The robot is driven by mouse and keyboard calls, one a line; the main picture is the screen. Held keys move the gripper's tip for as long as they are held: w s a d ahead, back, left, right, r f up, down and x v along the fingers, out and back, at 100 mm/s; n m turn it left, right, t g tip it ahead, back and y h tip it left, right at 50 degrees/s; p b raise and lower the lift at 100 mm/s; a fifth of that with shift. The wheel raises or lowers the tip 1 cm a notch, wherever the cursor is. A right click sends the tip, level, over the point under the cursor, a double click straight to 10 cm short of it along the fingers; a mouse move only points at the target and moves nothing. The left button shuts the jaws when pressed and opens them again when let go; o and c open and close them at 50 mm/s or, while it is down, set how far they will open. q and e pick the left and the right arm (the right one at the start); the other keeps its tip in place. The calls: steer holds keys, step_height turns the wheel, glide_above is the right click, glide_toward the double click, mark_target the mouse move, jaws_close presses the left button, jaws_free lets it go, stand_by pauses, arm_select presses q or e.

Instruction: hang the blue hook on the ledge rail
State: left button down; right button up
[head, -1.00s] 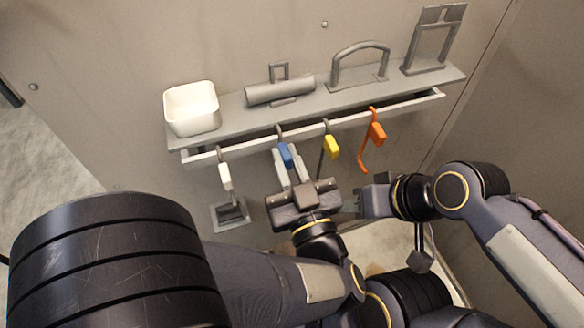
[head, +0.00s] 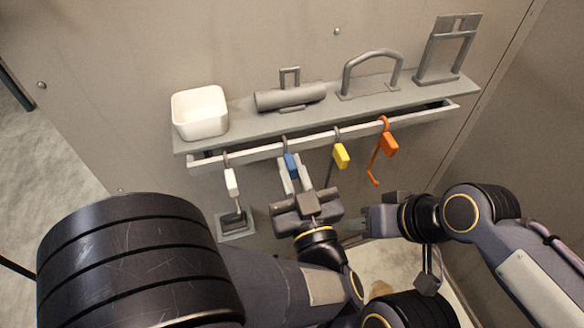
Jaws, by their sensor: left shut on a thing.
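The blue hook (head: 291,163) is at the ledge rail (head: 310,140), between the white hook and the yellow hook. Its grey upper end reaches the rail's front bar; I cannot tell whether it rests on the bar. My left gripper (head: 293,176) is shut on the blue hook from below, one finger on each side of its block. The lower part of the hook is hidden by the gripper. My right gripper (head: 370,219) is below the rail to the right, seen from the side, apart from the hooks; its opening does not show clearly.
A white hook (head: 231,182), a yellow hook (head: 341,156) and an orange hook (head: 388,145) hang from the rail. The shelf above carries a white bin (head: 200,113), a grey cylinder (head: 290,96), a grey arch handle (head: 372,73) and a grey frame (head: 449,50).

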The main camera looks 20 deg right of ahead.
arm_select(q)
steer(key=c, duration=1.3)
jaws_free()
steer(key=shift+s, duration=0.1)
steer(key=s+b, duration=0.1)
steer(key=s, duration=0.2)
steer(key=s+f, duration=0.1)
steer(key=s, duration=0.2)
steer(key=shift+d+f+b, duration=0.15)
steer(key=shift+f+b, duration=0.05)
steer(key=shift+b, duration=0.2)
steer(key=shift+s+f, duration=0.1)
steer(key=shift+s, duration=0.7)
